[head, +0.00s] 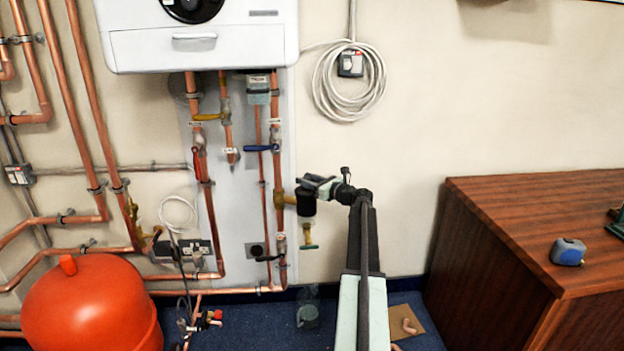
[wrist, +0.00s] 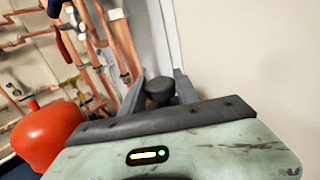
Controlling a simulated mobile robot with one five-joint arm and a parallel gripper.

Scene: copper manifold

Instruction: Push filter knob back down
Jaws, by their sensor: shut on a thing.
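The filter, a black cylinder (head: 306,203) with a brass fitting (head: 284,200) on its left, is joined to the right copper pipe. A small drain valve hangs below it. My gripper (head: 319,184) is at the top of the filter, reaching in from the right. In the wrist view, the dark round filter knob (wrist: 160,90) sits between my two fingers, which are shut on it. In the head view the knob is mostly hidden by my gripper, so its height above the filter body cannot be told.
A white boiler (head: 200,40) hangs above, with copper pipes and a blue lever valve (head: 262,148) to the left. A red vessel (head: 90,305) stands at lower left. Coiled cable (head: 345,105) hangs on the wall. A wooden cabinet (head: 490,240) stands at right; the wall between is clear.

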